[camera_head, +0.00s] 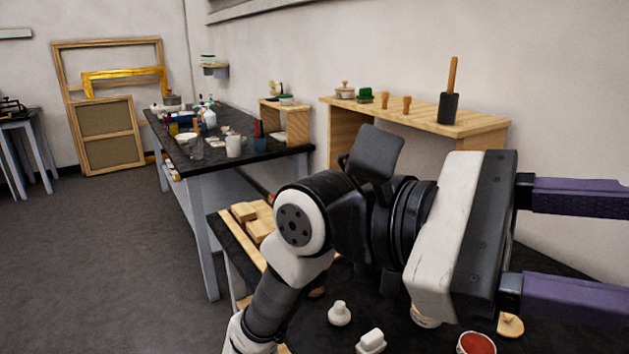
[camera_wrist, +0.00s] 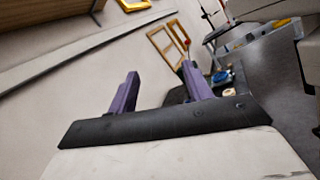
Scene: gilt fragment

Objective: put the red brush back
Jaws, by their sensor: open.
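I cannot pick out the red brush with certainty. In the head view a thin red upright thing (camera_head: 258,128) stands in a dark cup (camera_head: 259,144) on the far dark-topped table. In the wrist view a small red tip (camera_wrist: 187,64) shows beside the right finger, too small to name. My gripper (camera_head: 615,246) reaches to the right edge of the head view, its two purple fingers wide apart and their tips cut off. In the wrist view my gripper (camera_wrist: 161,72) is open, with nothing between the fingers. It is raised above the near table, apart from the objects there.
The near dark table (camera_head: 330,335) holds white knobbed pieces (camera_head: 340,313), a red-filled pot (camera_head: 476,343) and wooden blocks (camera_head: 245,212). A wooden riser (camera_head: 430,122) behind bears stamps and a dark holder (camera_head: 448,108). The far table (camera_head: 277,150) is crowded. The floor at left is clear.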

